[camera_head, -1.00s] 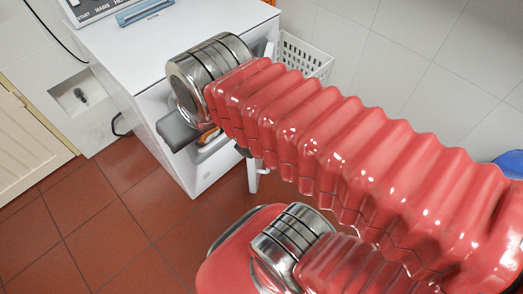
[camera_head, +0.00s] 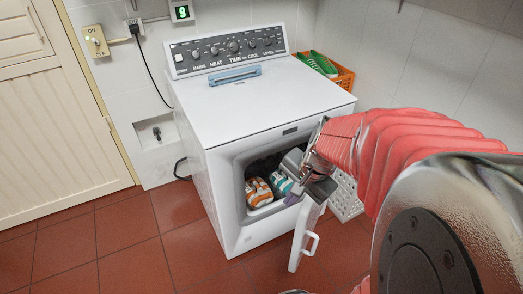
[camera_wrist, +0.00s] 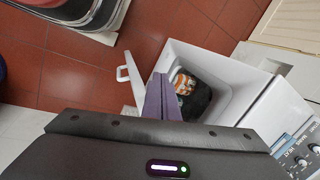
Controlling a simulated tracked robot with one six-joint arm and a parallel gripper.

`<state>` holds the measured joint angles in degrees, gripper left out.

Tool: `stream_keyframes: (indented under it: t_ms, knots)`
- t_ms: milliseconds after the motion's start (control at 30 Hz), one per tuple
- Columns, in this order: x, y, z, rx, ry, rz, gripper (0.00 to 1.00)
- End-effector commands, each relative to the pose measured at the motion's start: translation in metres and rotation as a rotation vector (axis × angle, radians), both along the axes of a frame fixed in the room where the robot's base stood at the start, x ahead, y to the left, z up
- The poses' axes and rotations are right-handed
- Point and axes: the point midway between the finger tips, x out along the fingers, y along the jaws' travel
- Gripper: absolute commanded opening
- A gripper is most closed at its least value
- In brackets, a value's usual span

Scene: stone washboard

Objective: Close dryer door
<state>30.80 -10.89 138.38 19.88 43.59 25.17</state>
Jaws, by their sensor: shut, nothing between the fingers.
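The white dryer (camera_head: 250,110) stands against the tiled wall in the head view. Its door (camera_head: 303,238) is open, swung outward at the right of the opening, with a white handle on it. The door also shows in the wrist view (camera_wrist: 131,74), left of the opening. Inside the drum lie an orange-and-white item (camera_head: 259,192) and a teal-and-white item (camera_head: 281,183). My gripper (camera_head: 318,188) is at the opening beside the door's upper part. Its purple fingers (camera_wrist: 161,98) are together and empty. Whether they touch the door, I cannot tell.
An orange basket (camera_head: 340,76) with green things stands behind the dryer top. A white perforated basket (camera_head: 346,197) is on the floor at the right, behind my arm. A cream door (camera_head: 55,120) is at the left. The red tiled floor in front is clear.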

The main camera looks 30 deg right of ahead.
Motion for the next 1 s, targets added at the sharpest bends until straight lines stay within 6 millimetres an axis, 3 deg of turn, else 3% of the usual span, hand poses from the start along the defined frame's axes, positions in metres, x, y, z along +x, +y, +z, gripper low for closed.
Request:
stream_keyframes:
  t_ms: [267, 600, 800, 1000]
  knots:
    - [-0.01, -0.06, -0.055, 0.173, 0.075, -0.425, 0.0]
    - [-0.044, -0.125, -0.126, 0.374, 0.157, -0.951, 0.0]
    - [-0.063, -0.146, -0.155, 0.452, 0.187, -1.159, 0.0]
    - [-0.067, -0.151, -0.161, 0.47, 0.193, -1.208, 0.0]
